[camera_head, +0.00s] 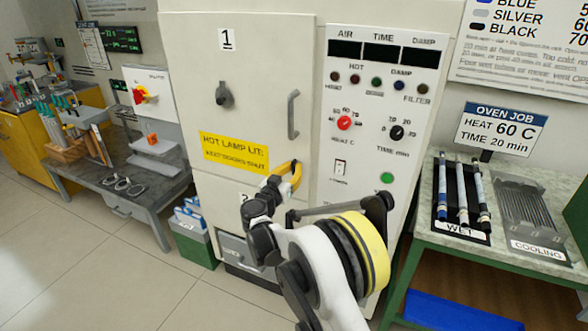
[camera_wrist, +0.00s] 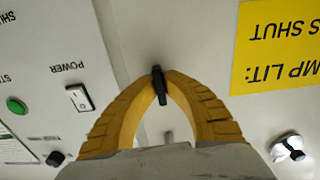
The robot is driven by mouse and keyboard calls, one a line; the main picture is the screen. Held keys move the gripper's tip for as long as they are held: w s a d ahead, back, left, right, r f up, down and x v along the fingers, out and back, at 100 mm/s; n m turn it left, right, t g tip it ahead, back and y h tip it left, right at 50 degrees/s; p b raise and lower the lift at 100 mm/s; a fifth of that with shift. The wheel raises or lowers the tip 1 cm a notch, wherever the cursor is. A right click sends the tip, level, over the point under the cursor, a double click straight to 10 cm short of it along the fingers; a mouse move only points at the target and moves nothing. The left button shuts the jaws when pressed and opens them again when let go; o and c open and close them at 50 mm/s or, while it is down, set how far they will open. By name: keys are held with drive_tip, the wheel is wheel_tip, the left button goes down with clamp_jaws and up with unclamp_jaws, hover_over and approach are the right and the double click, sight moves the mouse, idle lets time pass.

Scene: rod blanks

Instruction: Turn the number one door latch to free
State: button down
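The number one door (camera_head: 265,60) is the upper cream door of the cabinet, marked with a 1 sign, and looks shut. Its latch (camera_head: 224,95) is a small dark grey turn piece on the door's left half. The latch also shows at the lower right of the wrist view (camera_wrist: 290,150), with a dark bar on a pale round base. My gripper (camera_head: 294,174) is below and right of the latch, near the door's lower right, apart from the latch. Its yellow fingers curve together, and their dark tips (camera_wrist: 160,85) meet with nothing visible held.
A grey pull handle (camera_head: 293,115) stands out from the door just above my gripper. A yellow warning sign (camera_head: 235,152) lies below the latch. The control panel (camera_head: 375,130), with knobs and a power switch (camera_wrist: 78,98), is to the right. A bench with rods stands further right.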

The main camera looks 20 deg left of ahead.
drive_tip(key=shift+m, duration=0.3)
idle(0.4)
drive_tip(key=c, duration=1.5)
unclamp_jaws()
drive_tip(key=s, duration=1.2)
drive_tip(key=shift+a, duration=0.45)
drive_tip(key=shift+w, duration=0.1)
